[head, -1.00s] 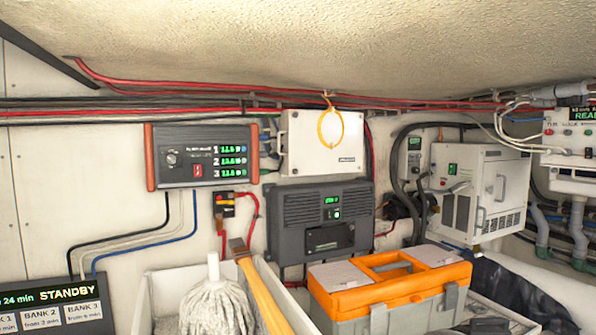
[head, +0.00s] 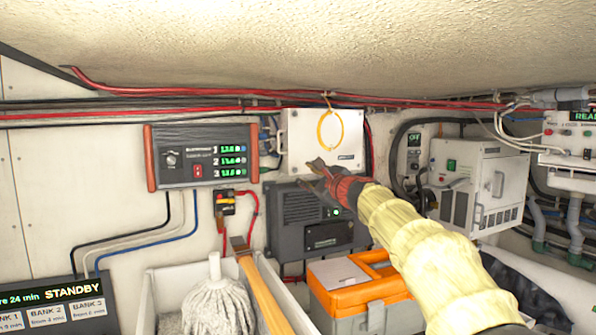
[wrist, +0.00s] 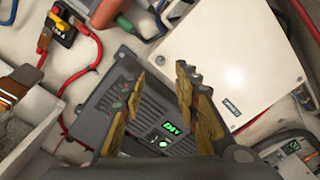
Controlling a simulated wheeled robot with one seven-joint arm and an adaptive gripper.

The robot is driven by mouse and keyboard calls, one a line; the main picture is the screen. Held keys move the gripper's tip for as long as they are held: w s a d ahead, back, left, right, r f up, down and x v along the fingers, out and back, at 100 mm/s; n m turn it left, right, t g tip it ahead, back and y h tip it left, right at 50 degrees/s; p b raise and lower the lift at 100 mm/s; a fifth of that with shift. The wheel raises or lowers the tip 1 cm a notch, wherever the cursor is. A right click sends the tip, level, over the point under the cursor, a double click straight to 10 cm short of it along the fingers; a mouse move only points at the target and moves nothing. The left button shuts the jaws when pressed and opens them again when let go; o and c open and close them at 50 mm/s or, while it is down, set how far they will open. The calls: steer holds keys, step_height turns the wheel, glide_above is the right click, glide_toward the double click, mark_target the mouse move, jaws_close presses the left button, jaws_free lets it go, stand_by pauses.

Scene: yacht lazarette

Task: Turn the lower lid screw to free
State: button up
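The white lidded box (head: 322,132) is mounted on the wall under the cable run, with a yellow loop hanging over its lid. It also shows tilted at the upper right of the wrist view (wrist: 238,62). My gripper (head: 314,172) is in front of the box's lower edge and the top of the dark grey charger. In the wrist view my gripper (wrist: 160,74) has its two fingers apart with nothing between them; the right finger is near the box's edge.
The dark charger (head: 290,228) with green lights is below the box, and a red-ended display unit (head: 200,156) is to the left. An orange toolbox (head: 345,287), a mop (head: 219,305) and a wooden handle (head: 262,293) stand below. Red and black cables run above.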

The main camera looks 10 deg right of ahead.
mark_target(296, 170)
steer(key=shift+p+x, duration=1.05)
steer(key=shift+x, duration=2.8)
steer(key=shift+c, duration=0.3)
steer(key=c, duration=0.7)
jaws_close()
